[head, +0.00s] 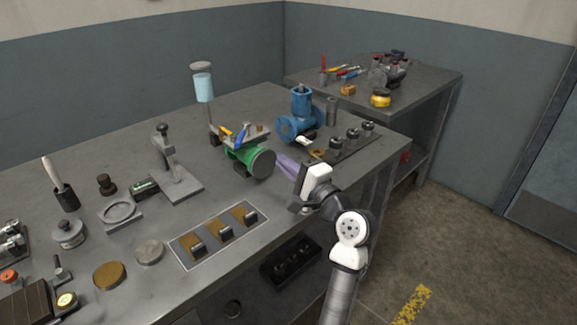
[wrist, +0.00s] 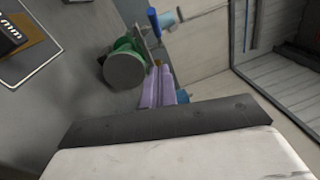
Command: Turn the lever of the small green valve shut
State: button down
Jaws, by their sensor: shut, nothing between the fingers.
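The small green valve (head: 249,157) lies on the workbench, its round grey end face turned toward me. A blue handle (head: 240,138) shows just above it; I cannot tell for sure whether it is the valve's lever. In the wrist view the green valve (wrist: 124,68) is left of the fingers, and a blue handle (wrist: 154,22) stands beyond it. My gripper (head: 281,160) has purple fingers, shut and empty, pointing left just right of the valve's end face. The fingers also show in the wrist view (wrist: 157,72). Any gap to the valve is hard to judge.
A larger blue valve (head: 298,122) stands behind my gripper. A holder with a light-blue cup (head: 203,88) is behind the green valve. A stand (head: 177,178) is to the left. Bare bench lies between them.

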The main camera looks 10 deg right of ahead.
aim_at(242, 134)
jog(key=w+a+r+p, duration=0.1)
jog(key=w+a+p, duration=0.1)
jog(key=w+a, duration=0.3)
jog(key=shift+w+a+r, duration=0.25)
jog(key=shift+a, duration=0.7)
jog(key=shift+a+p, duration=0.15)
jog(key=shift+p, duration=0.2)
